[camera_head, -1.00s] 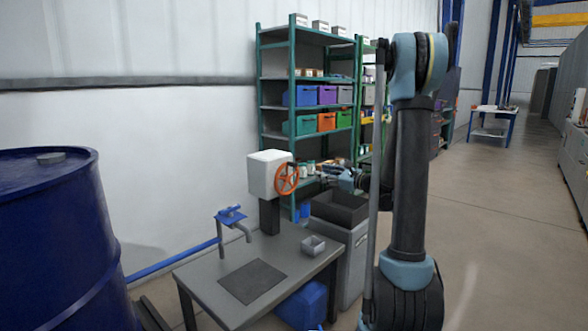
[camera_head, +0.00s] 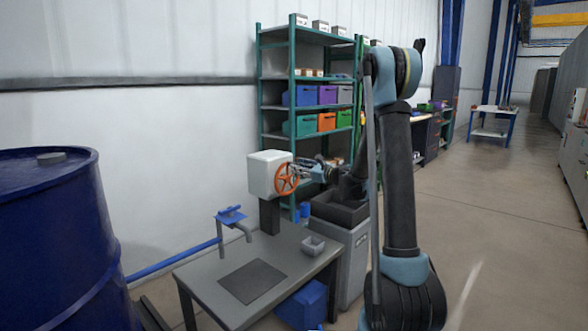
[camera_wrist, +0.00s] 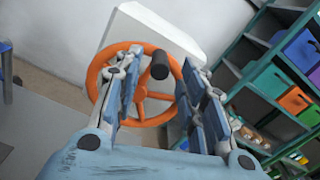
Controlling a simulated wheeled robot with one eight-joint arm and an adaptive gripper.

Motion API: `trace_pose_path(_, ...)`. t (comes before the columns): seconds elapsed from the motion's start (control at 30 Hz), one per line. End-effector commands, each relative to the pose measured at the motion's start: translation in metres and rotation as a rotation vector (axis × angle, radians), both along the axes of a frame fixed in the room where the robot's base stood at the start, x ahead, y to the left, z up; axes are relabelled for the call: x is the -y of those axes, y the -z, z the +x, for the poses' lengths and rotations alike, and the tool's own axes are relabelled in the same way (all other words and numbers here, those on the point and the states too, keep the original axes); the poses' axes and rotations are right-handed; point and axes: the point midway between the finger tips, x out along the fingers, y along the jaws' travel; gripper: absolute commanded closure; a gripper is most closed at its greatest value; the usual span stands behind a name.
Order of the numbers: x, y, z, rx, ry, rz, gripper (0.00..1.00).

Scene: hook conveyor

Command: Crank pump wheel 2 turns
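The orange pump wheel (camera_head: 281,187) is mounted upright on the right side of a white pump box (camera_head: 262,170). In the wrist view the wheel (camera_wrist: 95,78) shows its spokes and a black crank knob (camera_wrist: 159,66) near the top of its rim. My gripper (camera_wrist: 163,75) is open, its two blue-padded fingers apart on either side of the knob in this view. I cannot tell whether the knob is within finger depth. In the head view my gripper (camera_head: 303,169) is just right of the wheel. Nothing appears held.
The pump stands on a grey table (camera_head: 205,283) with a blue clamp-like fixture (camera_head: 231,215) and a small grey box (camera_head: 313,245). A dark open bin (camera_head: 340,208) is below my arm. A green shelf (camera_head: 291,120) stands behind.

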Motion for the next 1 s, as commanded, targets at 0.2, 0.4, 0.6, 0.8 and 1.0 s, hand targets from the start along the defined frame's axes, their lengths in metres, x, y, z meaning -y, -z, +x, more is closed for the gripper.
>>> trace_pose_path(0.2,-0.023,0.000,0.017,0.000,-0.002,0.000,0.63)
trace_pose_path(0.4,-0.030,0.000,0.023,0.000,0.000,0.000,0.63)
trace_pose_path(0.6,-0.031,0.000,0.024,0.000,0.000,0.000,0.63)
trace_pose_path(0.8,-0.031,0.000,0.023,0.000,0.000,0.000,0.92)
trace_pose_path(1.0,-0.030,0.000,0.023,0.001,0.000,-0.001,1.00)
